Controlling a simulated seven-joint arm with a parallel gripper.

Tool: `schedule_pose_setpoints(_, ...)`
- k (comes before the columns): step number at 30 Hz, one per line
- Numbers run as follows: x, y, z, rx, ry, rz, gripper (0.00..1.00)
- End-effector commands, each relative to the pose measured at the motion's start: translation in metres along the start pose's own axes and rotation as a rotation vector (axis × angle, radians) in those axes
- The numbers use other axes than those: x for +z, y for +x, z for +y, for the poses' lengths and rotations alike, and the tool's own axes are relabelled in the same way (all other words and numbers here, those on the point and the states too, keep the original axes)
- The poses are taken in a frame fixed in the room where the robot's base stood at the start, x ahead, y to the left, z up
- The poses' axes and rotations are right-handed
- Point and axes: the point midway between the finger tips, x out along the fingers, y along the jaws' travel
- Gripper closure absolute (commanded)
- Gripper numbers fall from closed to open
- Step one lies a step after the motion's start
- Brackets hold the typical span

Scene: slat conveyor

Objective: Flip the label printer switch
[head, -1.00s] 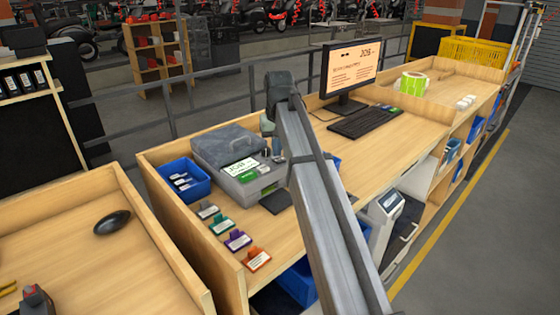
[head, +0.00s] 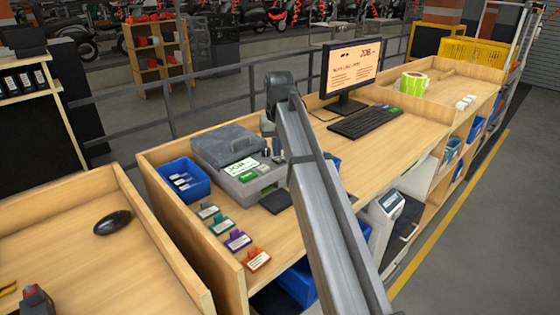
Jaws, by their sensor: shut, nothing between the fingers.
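A blue bin (head: 183,180) stands left of the printer, and a dark pad (head: 275,202) lies in front. A monitor (head: 350,72) and keyboard (head: 364,122) are to the right. Raised wooden edges bound the bench. The bench between keyboard and front edge is clear.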

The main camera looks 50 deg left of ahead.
Motion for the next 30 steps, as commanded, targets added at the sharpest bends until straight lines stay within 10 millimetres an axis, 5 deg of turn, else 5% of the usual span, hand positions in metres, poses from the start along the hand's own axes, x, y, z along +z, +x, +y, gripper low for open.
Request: schedule_pose_setpoints(30,0.002,0.011,0.000,0.000,0.000,0.000,1.00)
